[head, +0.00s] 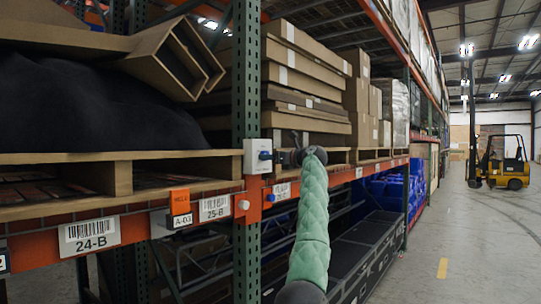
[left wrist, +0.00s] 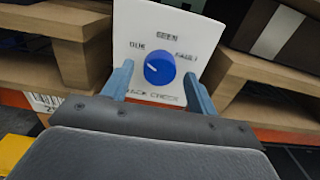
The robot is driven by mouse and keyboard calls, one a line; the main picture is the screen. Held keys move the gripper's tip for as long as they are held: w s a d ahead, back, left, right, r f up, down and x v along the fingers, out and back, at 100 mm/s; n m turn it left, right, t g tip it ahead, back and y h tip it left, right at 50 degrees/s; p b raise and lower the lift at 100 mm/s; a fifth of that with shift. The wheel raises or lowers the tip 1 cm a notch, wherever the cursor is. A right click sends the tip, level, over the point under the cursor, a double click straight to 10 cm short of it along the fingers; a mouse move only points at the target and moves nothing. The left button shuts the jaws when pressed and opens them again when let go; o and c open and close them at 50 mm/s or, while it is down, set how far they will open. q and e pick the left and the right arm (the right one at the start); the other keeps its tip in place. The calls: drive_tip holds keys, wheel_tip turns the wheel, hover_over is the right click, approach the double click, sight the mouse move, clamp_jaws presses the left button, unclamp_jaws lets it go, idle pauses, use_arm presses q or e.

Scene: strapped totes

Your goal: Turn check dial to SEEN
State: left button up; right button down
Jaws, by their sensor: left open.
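A white check panel (head: 256,148) is fixed to the green rack upright. In the left wrist view, the panel (left wrist: 172,32) carries a round blue dial (left wrist: 159,70), with DUE printed at its left, SEEN above and a blurred label at right. The dial's white mark points up and left, towards DUE. My left gripper (head: 276,156) is in front of the panel. In the left wrist view, the left gripper (left wrist: 158,80) is open, with one blue-grey finger on each side of the dial and gaps between. My right gripper is not in view.
Wooden pallets (head: 122,172) stand on the orange-beamed shelf beside the panel. An orange tag (head: 180,202) and barcode labels are on the beam. Blue totes (head: 388,190) are lower down. A yellow forklift (head: 508,166) stands at right, beyond open floor.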

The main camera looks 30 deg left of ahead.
use_arm(q)
drive_tip(key=shift+a, duration=0.1)
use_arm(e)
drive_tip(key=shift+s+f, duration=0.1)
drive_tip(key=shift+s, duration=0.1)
use_arm(q)
drive_tip(key=c, duration=1)
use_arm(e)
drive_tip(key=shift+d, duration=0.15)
